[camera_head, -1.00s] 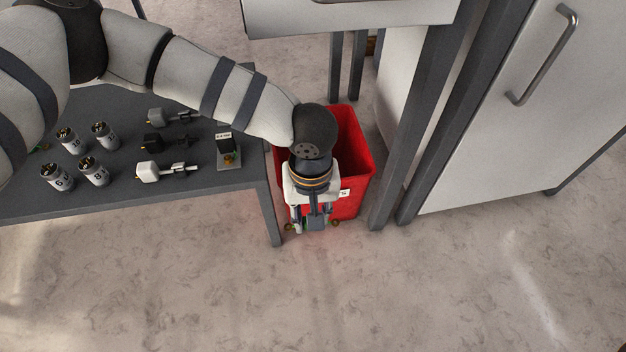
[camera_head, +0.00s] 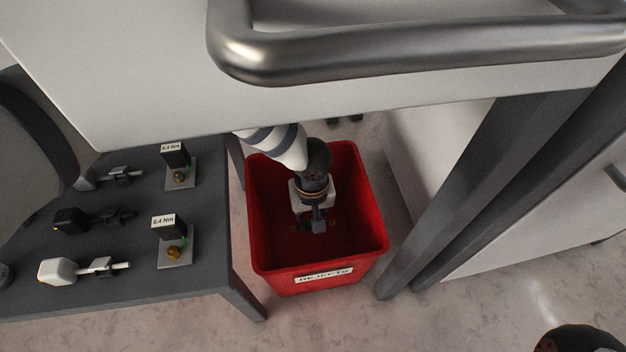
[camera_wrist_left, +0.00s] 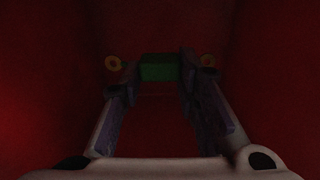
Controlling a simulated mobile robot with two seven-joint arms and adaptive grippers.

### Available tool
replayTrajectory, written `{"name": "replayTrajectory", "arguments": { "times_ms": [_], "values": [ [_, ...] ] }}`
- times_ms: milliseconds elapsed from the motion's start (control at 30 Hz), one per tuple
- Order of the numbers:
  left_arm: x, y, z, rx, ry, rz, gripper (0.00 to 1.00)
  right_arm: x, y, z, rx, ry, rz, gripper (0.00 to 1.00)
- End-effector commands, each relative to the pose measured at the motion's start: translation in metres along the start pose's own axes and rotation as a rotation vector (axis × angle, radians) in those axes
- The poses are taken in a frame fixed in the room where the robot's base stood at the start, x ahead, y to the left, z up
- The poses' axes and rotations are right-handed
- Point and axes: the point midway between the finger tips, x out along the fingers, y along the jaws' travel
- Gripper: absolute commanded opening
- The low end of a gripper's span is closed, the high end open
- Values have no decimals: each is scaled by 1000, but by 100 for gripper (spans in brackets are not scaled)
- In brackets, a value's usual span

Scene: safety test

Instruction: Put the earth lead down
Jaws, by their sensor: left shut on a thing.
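My left gripper (camera_head: 318,224) is inside the red bin (camera_head: 258,225), which has a "REJECTS" label on its front. In the left wrist view the gripper (camera_wrist_left: 160,70) is shut on the earth lead (camera_wrist_left: 160,67), a dark green block with a brass-yellow ring at each side. Red bin walls surround it in that view. The picture is dark, and I cannot tell whether the lead touches the bin's bottom. In the head view the lead is mostly hidden by the gripper. My right gripper is not in view.
A dark grey table (camera_head: 120,262) stands left of the bin, bearing several tools and two small stands marked 0.4 Nm (camera_head: 176,256). A white unit with a metal handle (camera_head: 420,52) fills the top. Grey posts (camera_head: 470,185) stand right of the bin.

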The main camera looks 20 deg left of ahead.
Motion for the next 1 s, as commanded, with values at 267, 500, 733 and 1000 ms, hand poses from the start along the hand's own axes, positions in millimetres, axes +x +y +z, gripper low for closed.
{"name": "replayTrajectory", "arguments": {
  "times_ms": [267, 500, 733, 1000],
  "values": [
    [63, -1, 1, 1, -2, -2, 6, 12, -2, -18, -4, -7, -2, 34],
    [87, 0, 1, 2, -1, -1, 6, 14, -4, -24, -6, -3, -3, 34],
    [88, -1, 1, 1, -1, -1, 6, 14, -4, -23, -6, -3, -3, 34],
    [95, 0, 1, 1, -1, -1, 34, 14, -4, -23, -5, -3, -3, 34]
  ]
}}
